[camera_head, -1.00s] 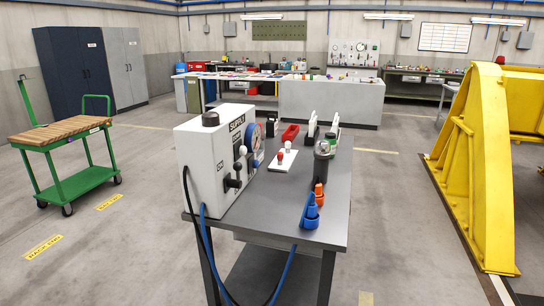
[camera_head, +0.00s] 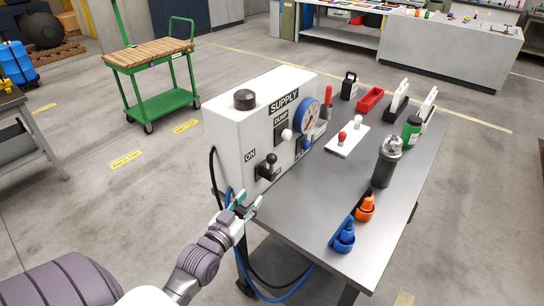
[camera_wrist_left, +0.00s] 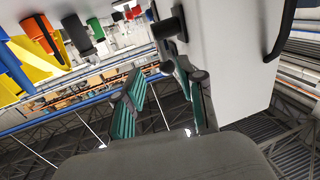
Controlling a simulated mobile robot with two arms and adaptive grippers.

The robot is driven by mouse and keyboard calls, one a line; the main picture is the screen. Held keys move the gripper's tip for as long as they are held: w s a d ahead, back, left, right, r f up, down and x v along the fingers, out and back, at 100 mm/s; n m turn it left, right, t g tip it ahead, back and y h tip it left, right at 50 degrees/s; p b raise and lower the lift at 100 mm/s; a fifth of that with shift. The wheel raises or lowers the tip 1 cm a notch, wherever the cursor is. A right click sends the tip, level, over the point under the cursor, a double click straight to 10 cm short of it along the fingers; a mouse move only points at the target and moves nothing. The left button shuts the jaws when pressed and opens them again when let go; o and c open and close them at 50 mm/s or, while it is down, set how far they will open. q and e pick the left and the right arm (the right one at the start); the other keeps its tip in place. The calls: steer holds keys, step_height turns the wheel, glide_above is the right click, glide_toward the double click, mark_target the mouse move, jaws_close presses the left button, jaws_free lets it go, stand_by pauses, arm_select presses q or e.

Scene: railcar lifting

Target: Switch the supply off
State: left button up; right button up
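A black lever (camera_head: 267,167) sticks out of the front beside the ON label; any OFF label is not readable. My left gripper (camera_head: 248,203) is below and in front of this lever, apart from it, with its teal-padded fingers spread and empty. In the left wrist view the gripper (camera_wrist_left: 157,82) shows open, with a black knobbed handle (camera_wrist_left: 168,26) just beyond the fingertips beside the white box wall. My right gripper is not in view.
The box also carries a blue gauge (camera_head: 309,117) and a white-knobbed lever (camera_head: 286,134). A white plate with red and white knobs (camera_head: 347,140), a dark cylinder (camera_head: 386,162) and blue and orange pieces (camera_head: 342,236) stand on the bench. Hoses hang below the box.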

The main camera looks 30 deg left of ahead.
mark_target(271, 165)
arm_select(q)
steer(key=w+p, duration=0.1)
steer(key=w, duration=0.3)
steer(key=w+a+r+p, duration=0.1)
steer(key=w, duration=0.4)
steer(key=w+r+p, duration=0.1)
steer(key=w, duration=0.3)
steer(key=shift+w+a, duration=0.35)
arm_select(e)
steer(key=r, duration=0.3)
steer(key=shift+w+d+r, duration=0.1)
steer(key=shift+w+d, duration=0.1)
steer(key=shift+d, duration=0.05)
arm_select(q)
steer(key=c, duration=0.7)
steer(key=shift+r, duration=0.1)
jaws_close()
